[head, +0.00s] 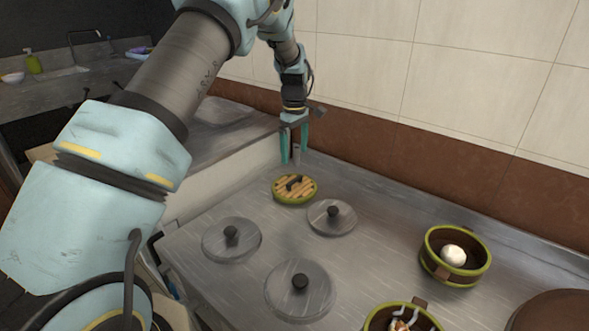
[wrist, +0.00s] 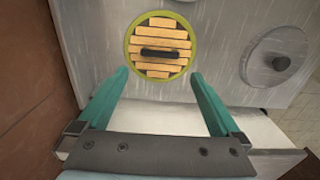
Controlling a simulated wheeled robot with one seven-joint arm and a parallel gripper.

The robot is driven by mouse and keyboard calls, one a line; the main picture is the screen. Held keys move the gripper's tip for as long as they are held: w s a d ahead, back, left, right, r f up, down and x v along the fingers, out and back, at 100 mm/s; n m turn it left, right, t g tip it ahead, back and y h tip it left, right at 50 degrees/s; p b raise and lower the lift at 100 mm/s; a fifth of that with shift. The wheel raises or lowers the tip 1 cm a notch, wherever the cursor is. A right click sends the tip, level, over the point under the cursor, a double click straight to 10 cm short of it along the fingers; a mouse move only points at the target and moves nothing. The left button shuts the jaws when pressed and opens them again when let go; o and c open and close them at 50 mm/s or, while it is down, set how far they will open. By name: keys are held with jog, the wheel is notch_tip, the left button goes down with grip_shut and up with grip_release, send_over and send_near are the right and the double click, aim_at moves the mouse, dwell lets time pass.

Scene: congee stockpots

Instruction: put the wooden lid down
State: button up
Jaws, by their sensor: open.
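The wooden lid (head: 294,190) has light slats, a green rim and a dark bar handle. It lies flat on the metal counter near its back left edge, close to a round metal lid. In the wrist view the wooden lid (wrist: 160,47) shows whole, beyond the fingertips. My gripper (head: 292,160) is above and slightly behind the lid, apart from it. In the wrist view my gripper (wrist: 159,72) has its two teal fingers spread wide with nothing between them.
Several round metal lids with black knobs, such as one close by (head: 331,217), lie on the counter (head: 375,245). A green-rimmed pot (head: 455,256) with a white ball inside stands to the right. A second pot (head: 402,318) is at the front. A tiled wall (head: 460,80) bounds the back.

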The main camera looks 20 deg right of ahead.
jog(key=s+a+r+m, duration=0.15)
jog(key=a+r, duration=0.25)
jog(key=a, duration=0.8)
jog(key=s+a+r+m, duration=0.1)
jog(key=s+a+r, duration=0.25)
jog(key=a, duration=0.85)
jog(key=s+a+m+t, duration=0.1)
jog(key=s+a+m, duration=0.3)
jog(key=s+a, duration=1)
jog(key=shift+a+t, duration=0.25)
jog(key=shift+t, duration=0.05)
